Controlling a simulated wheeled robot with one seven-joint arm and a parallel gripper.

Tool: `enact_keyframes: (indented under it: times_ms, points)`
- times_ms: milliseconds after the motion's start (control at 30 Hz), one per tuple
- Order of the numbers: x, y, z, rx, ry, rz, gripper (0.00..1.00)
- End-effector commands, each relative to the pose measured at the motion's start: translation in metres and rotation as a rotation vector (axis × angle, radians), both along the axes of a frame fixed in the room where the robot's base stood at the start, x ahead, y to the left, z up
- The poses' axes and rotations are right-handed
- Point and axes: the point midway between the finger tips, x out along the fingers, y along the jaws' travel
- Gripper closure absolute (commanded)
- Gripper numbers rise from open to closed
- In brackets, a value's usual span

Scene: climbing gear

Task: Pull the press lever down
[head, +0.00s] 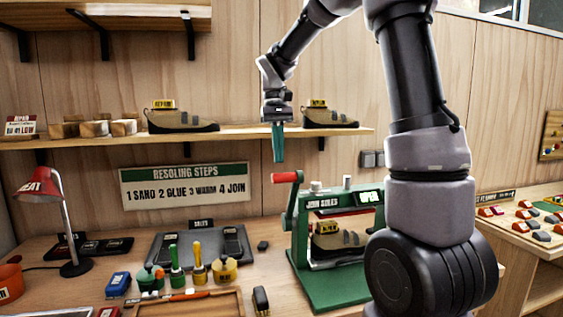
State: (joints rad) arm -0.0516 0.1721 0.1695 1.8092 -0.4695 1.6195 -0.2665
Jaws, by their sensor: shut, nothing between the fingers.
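The green press (335,285) stands on the workbench right of centre. Its lever (292,205) is a green arm on the press's left side, raised, with a red handle (286,177) at its top pointing left.
A shelf (240,133) with two shoes and wooden blocks runs behind my gripper. Glue pots (222,270), a grey tray with soles (160,255), a wooden tray (195,305) and a red lamp (40,188) occupy the bench's left. My arm covers the press's right side.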

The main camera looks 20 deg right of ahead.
Motion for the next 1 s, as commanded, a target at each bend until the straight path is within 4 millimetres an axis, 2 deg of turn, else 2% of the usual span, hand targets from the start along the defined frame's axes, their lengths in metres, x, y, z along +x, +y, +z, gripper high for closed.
enact_keyframes:
  times_ms: [100,233,767,1000]
  points:
    - [-0.017,0.0,-0.008,0.0,0.0,0.0,1.0]
    - [-0.027,0.0,-0.015,0.0,0.0,0.0,1.0]
    - [-0.032,0.0,-0.018,0.0,-0.006,0.0,1.0]
    - [-0.048,0.0,-0.023,0.0,-0.074,0.0,1.0]
